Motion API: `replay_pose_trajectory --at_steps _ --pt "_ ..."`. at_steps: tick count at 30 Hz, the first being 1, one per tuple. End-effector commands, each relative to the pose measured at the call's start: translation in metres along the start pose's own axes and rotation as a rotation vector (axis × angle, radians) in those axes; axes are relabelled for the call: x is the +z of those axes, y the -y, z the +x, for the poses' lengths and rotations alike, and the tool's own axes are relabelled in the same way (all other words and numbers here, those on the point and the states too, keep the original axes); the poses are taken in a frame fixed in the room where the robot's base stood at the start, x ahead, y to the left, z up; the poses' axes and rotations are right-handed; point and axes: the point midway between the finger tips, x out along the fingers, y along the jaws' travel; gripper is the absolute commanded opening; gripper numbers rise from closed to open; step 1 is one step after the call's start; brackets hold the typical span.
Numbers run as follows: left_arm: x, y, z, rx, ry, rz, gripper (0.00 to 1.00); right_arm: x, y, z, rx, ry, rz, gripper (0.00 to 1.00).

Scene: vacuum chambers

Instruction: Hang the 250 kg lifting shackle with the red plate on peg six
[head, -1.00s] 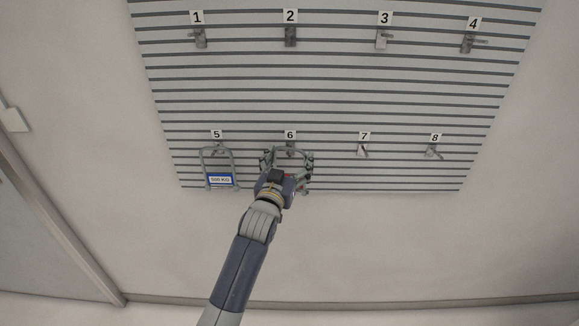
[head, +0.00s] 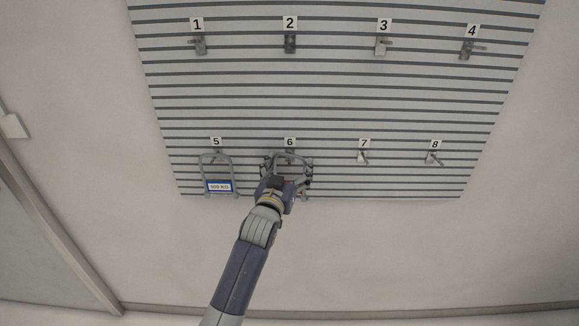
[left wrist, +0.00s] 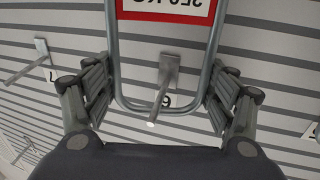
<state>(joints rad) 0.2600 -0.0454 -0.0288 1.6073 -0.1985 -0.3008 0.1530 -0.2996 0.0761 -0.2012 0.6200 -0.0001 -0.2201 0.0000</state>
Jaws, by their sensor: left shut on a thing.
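The lifting shackle with the red plate (left wrist: 166,9) is a grey U-shaped loop, lettered upside down in the left wrist view. My left gripper (head: 288,166) is shut on this shackle (head: 291,154), with a finger at each side rod. In the left wrist view the gripper (left wrist: 160,90) holds the loop in front of peg six (left wrist: 169,72). The peg's tip shows across the loop's curved end; I cannot tell whether they touch. In the head view peg six (head: 290,155) is partly hidden behind the shackle and gripper. My right gripper is out of view.
A shackle with a blue plate (head: 219,187) hangs on peg five, close left of my gripper. Peg seven (head: 363,157) and peg eight (head: 433,158) are empty, as are the top-row pegs. The slatted wall board (head: 330,100) carries them all.

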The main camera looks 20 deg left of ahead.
Motion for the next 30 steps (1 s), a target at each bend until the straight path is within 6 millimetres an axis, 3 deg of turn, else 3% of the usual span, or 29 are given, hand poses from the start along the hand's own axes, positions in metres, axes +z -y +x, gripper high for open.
replay_pose_trajectory --at_steps 1,2,5,20,26,30 --pt "-0.002 0.0 0.0 0.0 -0.004 0.0 0.42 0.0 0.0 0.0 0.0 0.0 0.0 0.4" --pt "-0.002 0.0 0.0 0.0 -0.004 0.0 0.8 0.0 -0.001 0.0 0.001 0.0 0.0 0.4" --pt "-0.002 0.0 0.0 0.0 -0.004 0.0 1.0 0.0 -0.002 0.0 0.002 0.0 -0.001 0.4" --pt "0.002 0.0 -0.003 0.0 0.003 0.0 1.0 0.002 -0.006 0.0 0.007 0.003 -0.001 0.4" --pt "0.002 0.0 -0.026 0.0 0.002 0.0 1.0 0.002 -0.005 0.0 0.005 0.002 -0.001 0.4" --pt "0.002 0.0 -0.054 0.0 0.002 -0.001 1.0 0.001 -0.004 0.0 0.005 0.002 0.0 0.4"
